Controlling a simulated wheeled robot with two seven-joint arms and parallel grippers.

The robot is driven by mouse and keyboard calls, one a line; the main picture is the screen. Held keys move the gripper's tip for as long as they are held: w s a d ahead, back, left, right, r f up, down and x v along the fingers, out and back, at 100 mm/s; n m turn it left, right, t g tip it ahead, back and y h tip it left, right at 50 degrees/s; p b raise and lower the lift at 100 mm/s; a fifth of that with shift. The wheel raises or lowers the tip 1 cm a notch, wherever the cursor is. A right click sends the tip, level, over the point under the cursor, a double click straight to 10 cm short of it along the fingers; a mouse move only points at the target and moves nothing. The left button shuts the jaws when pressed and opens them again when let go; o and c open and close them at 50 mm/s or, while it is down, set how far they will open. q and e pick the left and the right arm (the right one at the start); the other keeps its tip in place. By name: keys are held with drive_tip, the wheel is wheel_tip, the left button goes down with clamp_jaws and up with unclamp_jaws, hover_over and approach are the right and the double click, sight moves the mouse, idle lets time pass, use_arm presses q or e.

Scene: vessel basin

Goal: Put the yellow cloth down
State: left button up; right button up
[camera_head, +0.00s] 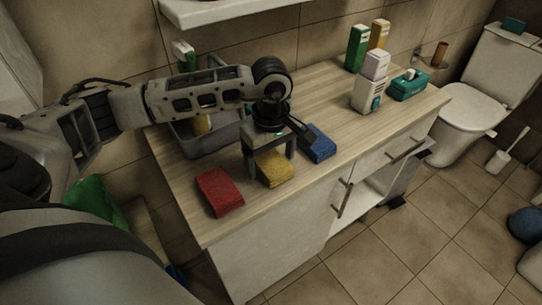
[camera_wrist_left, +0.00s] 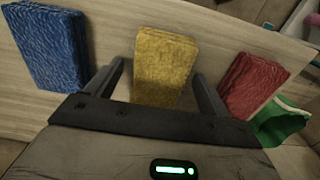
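The yellow cloth (camera_head: 274,170) lies on the wooden countertop between the red cloth (camera_head: 219,192) and the blue cloth (camera_head: 319,143). My left gripper (camera_head: 270,164) points down over it, one finger on each side. In the left wrist view the yellow cloth (camera_wrist_left: 163,66) lies between the two spread fingers of the left gripper (camera_wrist_left: 158,72), with a gap on each side. That gripper is open and holds nothing. The blue cloth (camera_wrist_left: 48,45) and red cloth (camera_wrist_left: 254,85) lie outside the fingers there. My right gripper is out of view.
A grey basin (camera_head: 188,146) stands behind my left arm, partly hidden. Bottles, including a green box (camera_head: 357,48) and a white bottle (camera_head: 368,93), and a teal tissue box (camera_head: 409,86) stand at the counter's far right. The countertop's middle right is clear.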

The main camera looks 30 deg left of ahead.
sight(271, 161)
use_arm(q)
wheel_tip(271, 161, up, 12)
drive_tip(key=b, duration=0.1)
drive_tip(key=shift+r, duration=0.15)
idle(0.4)
idle(0.4)
